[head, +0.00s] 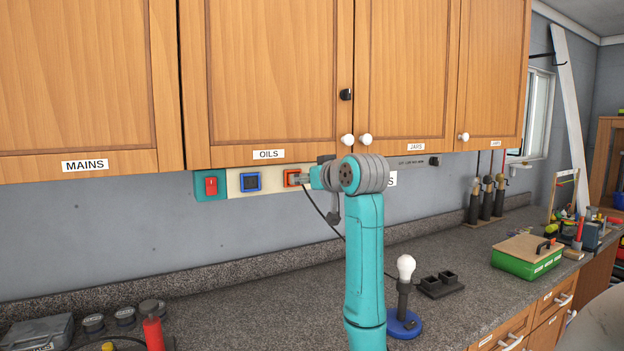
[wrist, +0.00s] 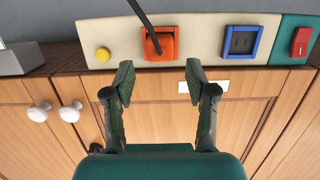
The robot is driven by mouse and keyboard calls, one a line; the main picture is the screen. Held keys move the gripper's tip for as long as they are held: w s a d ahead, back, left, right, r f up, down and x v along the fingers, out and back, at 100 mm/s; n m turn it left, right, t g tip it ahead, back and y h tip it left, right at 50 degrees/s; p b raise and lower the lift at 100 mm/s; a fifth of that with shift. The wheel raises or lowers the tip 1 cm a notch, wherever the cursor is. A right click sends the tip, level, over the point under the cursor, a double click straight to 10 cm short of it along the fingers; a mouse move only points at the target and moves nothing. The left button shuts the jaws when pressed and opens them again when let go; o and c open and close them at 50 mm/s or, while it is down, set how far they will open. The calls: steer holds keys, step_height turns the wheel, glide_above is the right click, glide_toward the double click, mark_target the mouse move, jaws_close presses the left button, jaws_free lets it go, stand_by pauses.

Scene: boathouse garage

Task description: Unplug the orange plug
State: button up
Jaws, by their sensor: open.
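The orange plug (wrist: 158,43) sits in the cream wall panel (wrist: 195,35), with a dark cable running from it. In the wrist view, which looks upside down, my gripper (wrist: 159,72) is open, its two fingers spread to either side just short of the plug. No contact shows. In the head view the orange plug or its frame (head: 291,178) shows under the cabinets, and my gripper and arm partly hide it. My gripper (head: 303,178) reaches it from the right there.
A blue-framed socket (head: 250,182) and a red switch (head: 211,186) are left of the plug. A yellow button (wrist: 103,54) is on the panel. Wooden cabinets (head: 270,80) hang close above. A bulb lamp (head: 405,268) and a green box (head: 526,258) stand on the counter.

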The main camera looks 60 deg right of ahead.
steer(key=shift+x, duration=2.7)
jaws_close()
steer(key=shift+s, duration=0.1)
steer(key=shift+f+v, duration=0.2)
steer(key=shift+v, duration=0.75)
steer(key=shift+f+v, duration=0.15)
steer(key=shift+v, duration=0.8)
steer(key=shift+f+v, duration=0.2)
steer(key=shift+v, duration=0.8)
steer(key=shift+s+a, duration=0.1)
steer(key=shift+a, duration=0.05)
